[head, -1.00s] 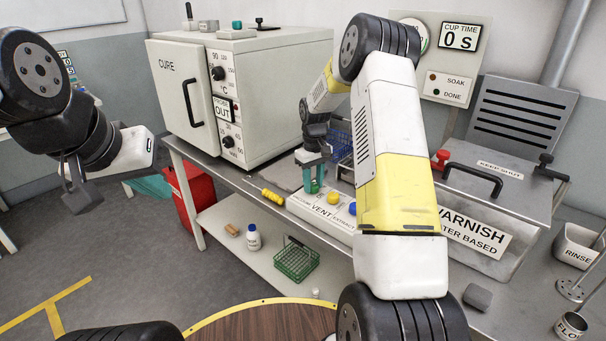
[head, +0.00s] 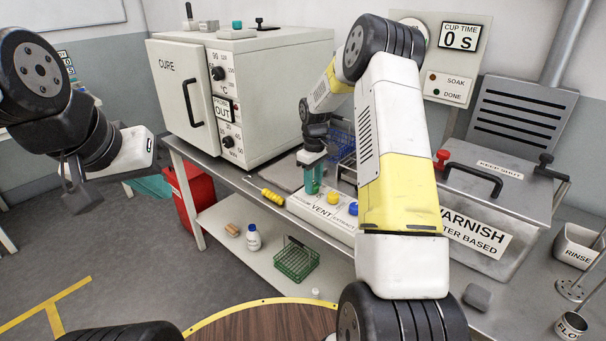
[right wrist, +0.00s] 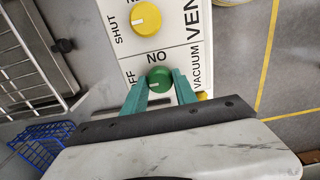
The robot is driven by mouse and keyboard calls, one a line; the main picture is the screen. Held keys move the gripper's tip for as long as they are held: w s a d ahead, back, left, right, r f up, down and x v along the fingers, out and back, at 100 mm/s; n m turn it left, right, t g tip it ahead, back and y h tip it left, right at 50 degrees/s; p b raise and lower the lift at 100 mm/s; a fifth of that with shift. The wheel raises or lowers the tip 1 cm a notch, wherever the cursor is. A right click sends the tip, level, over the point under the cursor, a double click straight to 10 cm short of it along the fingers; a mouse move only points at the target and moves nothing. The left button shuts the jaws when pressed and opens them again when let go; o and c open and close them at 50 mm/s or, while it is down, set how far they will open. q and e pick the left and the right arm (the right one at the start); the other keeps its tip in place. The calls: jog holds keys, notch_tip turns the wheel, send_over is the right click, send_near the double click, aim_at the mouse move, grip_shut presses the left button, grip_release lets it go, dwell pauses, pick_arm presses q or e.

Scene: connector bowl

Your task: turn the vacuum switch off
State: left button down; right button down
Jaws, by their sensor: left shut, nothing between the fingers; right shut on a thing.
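The vacuum switch is a green knob (right wrist: 159,77) on the white panel (right wrist: 188,60), beside the word VACUUM in the right wrist view. Its white mark sits at its left lower side, on the side of the partly hidden OFF lettering. My right gripper (head: 313,188) has its teal fingers on both sides of the knob; the fingers (right wrist: 160,88) are shut on it in the right wrist view. In the head view the fingers hide most of the knob. My left gripper (head: 73,195) is shut and empty at the far left, away from the bench.
A yellow knob (head: 334,197) and a blue knob (head: 353,208) stand on the same panel. A yellow-handled screwdriver (head: 272,198) lies to its left. The cure oven (head: 270,95) and a blue wire rack (head: 341,139) stand behind. The varnish tank (head: 487,240) is at right.

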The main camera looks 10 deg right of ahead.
jog(key=c, duration=1)
grip_release()
jog(key=shift+r, duration=0.1)
notch_tip(320, 180, up, 8)
jog(key=shift+f, duration=0.15)
jog(key=s+a+r+m+t, duration=0.3)
jog(key=s+r, duration=1.2)
jog(key=r, duration=0.2)
jog(key=s+a+r+m+t+y, duration=0.1)
jog(key=s+a+m+t+y, duration=0.1)
jog(key=s, duration=1.6)
jog(key=shift+s+r+m+t, duration=0.2)
jog(key=shift+m+t, duration=0.4)
jog(key=shift+m, duration=0.5)
